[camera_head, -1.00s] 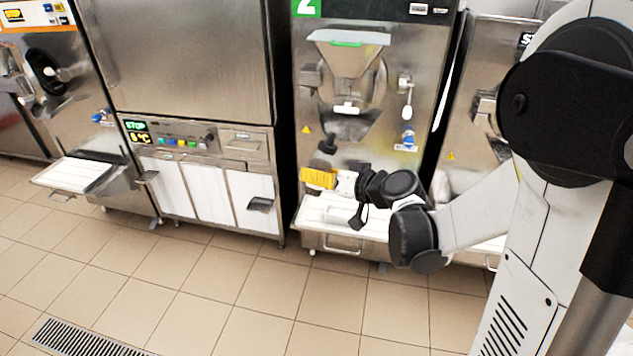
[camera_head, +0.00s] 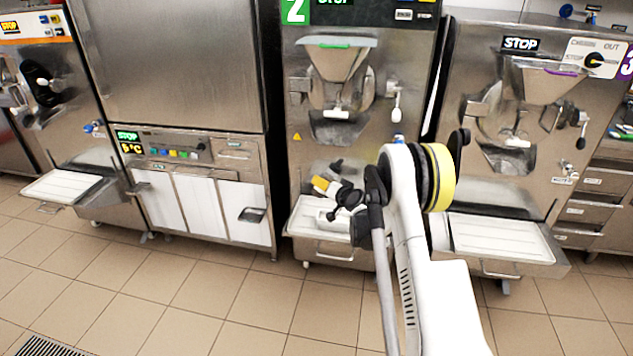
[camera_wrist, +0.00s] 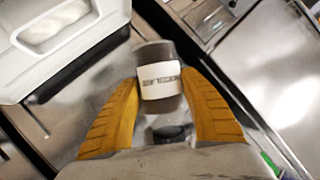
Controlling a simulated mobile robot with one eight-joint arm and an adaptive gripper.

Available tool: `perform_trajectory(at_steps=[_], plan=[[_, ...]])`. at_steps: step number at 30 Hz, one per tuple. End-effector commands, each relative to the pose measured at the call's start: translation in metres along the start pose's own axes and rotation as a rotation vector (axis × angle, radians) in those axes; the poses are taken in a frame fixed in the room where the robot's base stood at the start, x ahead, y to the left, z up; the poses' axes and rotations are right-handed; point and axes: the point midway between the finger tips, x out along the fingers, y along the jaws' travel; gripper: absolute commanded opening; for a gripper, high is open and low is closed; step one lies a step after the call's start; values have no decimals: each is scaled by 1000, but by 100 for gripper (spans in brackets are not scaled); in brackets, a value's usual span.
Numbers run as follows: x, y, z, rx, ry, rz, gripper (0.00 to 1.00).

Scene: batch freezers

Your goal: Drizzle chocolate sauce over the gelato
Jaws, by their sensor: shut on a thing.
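My gripper (camera_wrist: 165,110) has yellow fingers closed around a dark bottle (camera_wrist: 152,53) with a white label, seen in the wrist view. The label's print is too blurred to read fully. In the head view my gripper (camera_head: 322,186) is over the shelf of the machine marked 2, and the bottle (camera_head: 337,166) shows as a small dark shape above it, tilted. A white container (camera_wrist: 62,72) with pale contents, possibly the gelato (camera_wrist: 58,25), is at the upper left of the wrist view. In the head view the shelf is partly hidden by my arm.
The machine marked 2 (camera_head: 350,65) has a white-topped front shelf (camera_head: 300,228). A cabinet (camera_head: 170,60) with a control panel stands to its left. Another machine with a white shelf (camera_head: 500,238) is to the right. Tiled floor (camera_head: 220,300) in front is free.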

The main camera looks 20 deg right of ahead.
Motion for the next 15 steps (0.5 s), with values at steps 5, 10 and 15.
perform_trajectory(at_steps=[5, 10, 15], plan=[[17, 22, 8, 28, 19, 17, 17], [22, 24, 16, 105, 23, -10, 17], [29, 18, 31, 295, 24, -93, 17]])
